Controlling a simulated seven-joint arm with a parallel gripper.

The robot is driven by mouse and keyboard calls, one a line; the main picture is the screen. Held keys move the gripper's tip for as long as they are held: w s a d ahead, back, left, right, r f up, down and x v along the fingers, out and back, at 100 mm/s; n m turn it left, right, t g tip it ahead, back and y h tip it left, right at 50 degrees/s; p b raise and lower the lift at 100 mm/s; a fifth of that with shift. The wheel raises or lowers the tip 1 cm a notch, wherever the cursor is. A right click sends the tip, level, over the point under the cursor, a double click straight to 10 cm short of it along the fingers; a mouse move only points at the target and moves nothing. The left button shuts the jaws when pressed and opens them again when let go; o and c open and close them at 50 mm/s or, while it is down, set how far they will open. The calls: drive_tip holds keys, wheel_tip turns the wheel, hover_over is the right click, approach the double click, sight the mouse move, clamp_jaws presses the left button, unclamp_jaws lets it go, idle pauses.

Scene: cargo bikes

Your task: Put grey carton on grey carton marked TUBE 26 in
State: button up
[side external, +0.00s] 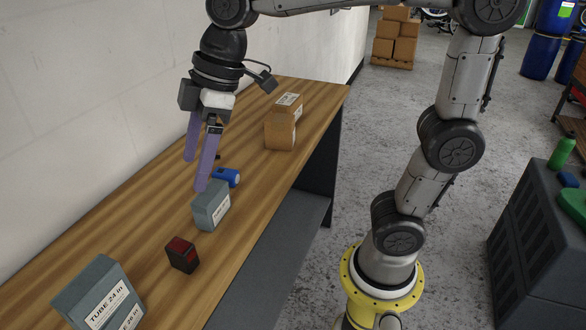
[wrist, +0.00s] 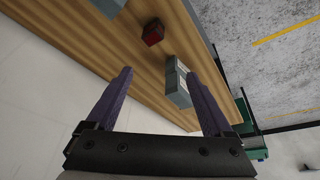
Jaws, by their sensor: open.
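A grey carton (side external: 211,206) with a white label stands on the wooden bench near its front edge. My gripper (side external: 197,174) is open and empty, its purple fingers pointing down above and slightly behind this carton. At the bottom left of the side view is grey carton packaging (side external: 92,288) with labels reading TUBE 24 in and, below, a partly cut-off 26 in. I cannot tell surely whether it is two stacked cartons. A grey piece also shows at the wrist view's top edge (wrist: 108,4).
A dark red and black box (side external: 182,254) stands between the grey cartons, near the bench's front edge. A blue cylindrical item (side external: 228,177) lies just behind the single carton. Brown cartons (side external: 281,130) stand farther back. Bare bench (side external: 110,220) lies along the wall.

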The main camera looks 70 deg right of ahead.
drive_tip(key=s+d+f+m+t+h, duration=0.1)
drive_tip(key=s+d+f+m, duration=0.2)
drive_tip(key=s+d, duration=0.3)
drive_tip(key=s+d+f+m+t+h, duration=0.1)
drive_tip(key=s+d+f+m+h, duration=0.1)
drive_tip(key=s+d+m, duration=0.3)
drive_tip(key=s+f+m, duration=0.1)
drive_tip(key=s, duration=0.2)
drive_tip(key=shift+s+d+f+m+t, duration=0.15)
drive_tip(key=shift+d+f+m+t, duration=0.15)
drive_tip(key=shift+d, duration=0.1)
idle(0.4)
drive_tip(key=shift+o, duration=1.1)
